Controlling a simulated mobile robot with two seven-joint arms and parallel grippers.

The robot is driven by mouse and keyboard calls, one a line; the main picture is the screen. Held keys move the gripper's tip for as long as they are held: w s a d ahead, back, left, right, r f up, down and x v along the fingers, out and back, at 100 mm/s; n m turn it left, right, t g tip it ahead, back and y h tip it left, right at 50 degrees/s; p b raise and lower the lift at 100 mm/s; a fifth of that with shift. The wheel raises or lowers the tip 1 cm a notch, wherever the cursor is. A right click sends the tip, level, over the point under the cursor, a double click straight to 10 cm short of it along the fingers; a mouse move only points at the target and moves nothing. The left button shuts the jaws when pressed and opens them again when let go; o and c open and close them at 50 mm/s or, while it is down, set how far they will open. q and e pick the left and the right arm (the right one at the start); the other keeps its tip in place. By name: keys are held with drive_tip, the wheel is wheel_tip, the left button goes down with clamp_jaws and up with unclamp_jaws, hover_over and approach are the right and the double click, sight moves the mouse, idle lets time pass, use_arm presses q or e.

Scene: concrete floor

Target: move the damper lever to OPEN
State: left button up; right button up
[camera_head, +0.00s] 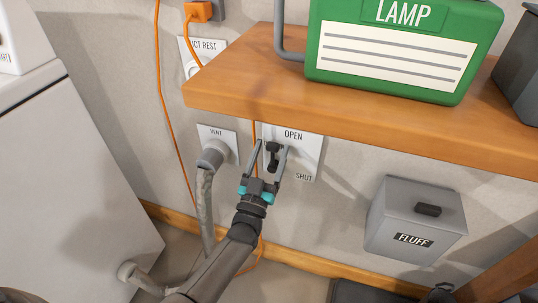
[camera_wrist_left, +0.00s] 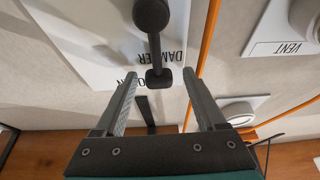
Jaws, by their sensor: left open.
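The white damper plate (camera_head: 307,160) is on the wall under the wooden shelf, with OPEN at its top and SHUT at its lower right. The black damper lever (camera_head: 272,165) stands roughly upright on the plate's left part. In the left wrist view, the plate (camera_wrist_left: 95,50) appears upside down and the lever (camera_wrist_left: 154,50) has a round knob and a block at its ends. My left gripper (camera_head: 272,147) is open in front of the plate. In the wrist view its fingers (camera_wrist_left: 160,74) lie either side of the lever's block end; contact cannot be told.
The wooden shelf (camera_head: 370,130) overhangs the plate and carries a green LAMP case (camera_head: 390,50). A VENT fitting with a grey hose (camera_head: 205,200) is close on the left, beside an orange cable (camera_head: 160,90). A grey FLUFF box (camera_head: 415,220) is on the right.

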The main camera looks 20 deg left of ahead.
use_arm(q)
drive_tip(key=shift+s, duration=0.2)
drive_tip(key=p+v, duration=0.2)
drive_tip(key=v, duration=1.3)
use_arm(e)
drive_tip(key=shift+g, duration=0.5)
drive_tip(key=f, duration=0.4)
drive_tip(key=shift+d+f, duration=0.2)
drive_tip(key=shift+f, duration=0.15)
use_arm(q)
drive_tip(key=shift+w+f, duration=0.1)
drive_tip(key=shift+w, duration=0.05)
use_arm(e)
drive_tip(key=shift+s, duration=0.1)
